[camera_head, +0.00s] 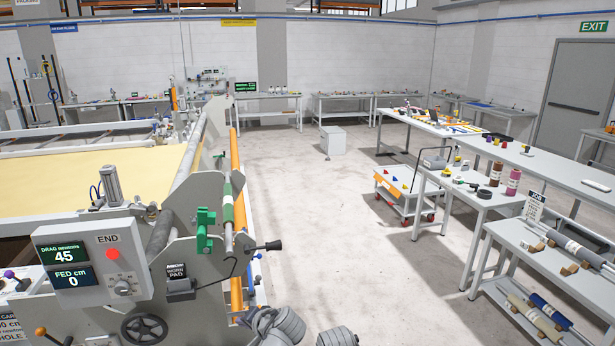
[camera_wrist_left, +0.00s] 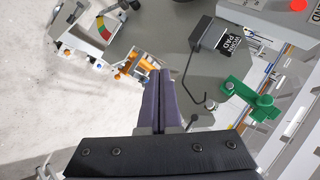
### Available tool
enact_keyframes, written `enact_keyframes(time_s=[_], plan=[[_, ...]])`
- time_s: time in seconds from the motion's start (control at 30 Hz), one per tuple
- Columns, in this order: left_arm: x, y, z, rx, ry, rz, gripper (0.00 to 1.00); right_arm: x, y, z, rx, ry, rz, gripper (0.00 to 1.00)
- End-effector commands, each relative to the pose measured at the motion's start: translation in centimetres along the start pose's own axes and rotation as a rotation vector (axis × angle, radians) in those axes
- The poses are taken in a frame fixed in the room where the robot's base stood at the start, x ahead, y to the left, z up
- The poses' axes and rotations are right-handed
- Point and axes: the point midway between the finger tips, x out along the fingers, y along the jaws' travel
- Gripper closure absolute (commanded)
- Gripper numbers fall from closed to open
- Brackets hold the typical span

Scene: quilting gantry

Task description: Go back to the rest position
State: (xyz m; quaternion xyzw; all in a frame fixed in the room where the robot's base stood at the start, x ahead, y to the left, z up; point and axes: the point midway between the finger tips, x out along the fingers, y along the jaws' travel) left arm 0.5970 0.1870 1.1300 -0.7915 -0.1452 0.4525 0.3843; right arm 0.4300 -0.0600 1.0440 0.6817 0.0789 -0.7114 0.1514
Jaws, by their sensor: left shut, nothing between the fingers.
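My left gripper (camera_wrist_left: 158,76) shows in the left wrist view with its two dark fingers together and nothing between them. It points toward the grey side plate of the quilting machine (camera_wrist_left: 190,65), and I cannot tell the exact gap. In the head view, grey rounded links of my own arm show at the bottom centre, beside the machine's end; the fingers are hard to make out there. My right gripper is not in view.
Close by are a black worn-pad box (camera_head: 180,285), a green clamp (camera_head: 206,230), a black-knobbed lever (camera_head: 268,246) and a control box (camera_head: 96,262) reading 45 and 0. Shelves with rolls (camera_head: 535,262) and a cart (camera_head: 405,200) stand right.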

Motion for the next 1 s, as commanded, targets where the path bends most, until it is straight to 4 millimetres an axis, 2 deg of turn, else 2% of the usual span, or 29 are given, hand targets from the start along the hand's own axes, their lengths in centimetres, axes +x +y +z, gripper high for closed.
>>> enact_keyframes(time_s=[0.03, 0.1, 0.2, 0.3, 0.4, 0.6, 1.0], plan=[[0.0, 3.6, 2.2, -0.02, -0.057, 0.098, 1.0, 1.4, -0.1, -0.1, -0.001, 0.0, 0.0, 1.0], [-1.0, 7.6, 4.6, -0.04, -0.142, 0.24, 1.0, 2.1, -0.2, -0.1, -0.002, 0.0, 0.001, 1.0], [-3.0, 12.6, 7.4, -0.043, -0.246, 0.423, 1.0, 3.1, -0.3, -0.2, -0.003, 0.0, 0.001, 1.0], [-5.2, 16.2, 9.4, -0.033, -0.325, 0.571, 1.0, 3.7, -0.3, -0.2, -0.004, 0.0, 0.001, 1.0], [-7.1, 18.4, 10.8, -0.017, -0.378, 0.675, 1.0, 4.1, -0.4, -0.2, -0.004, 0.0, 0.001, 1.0], [-8.7, 19.9, 11.6, -0.001, -0.417, 0.757, 1.0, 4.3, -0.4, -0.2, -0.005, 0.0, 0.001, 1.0], [-8.7, 19.9, 11.6, -0.002, -0.416, 0.757, 1.0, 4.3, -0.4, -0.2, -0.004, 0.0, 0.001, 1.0]])
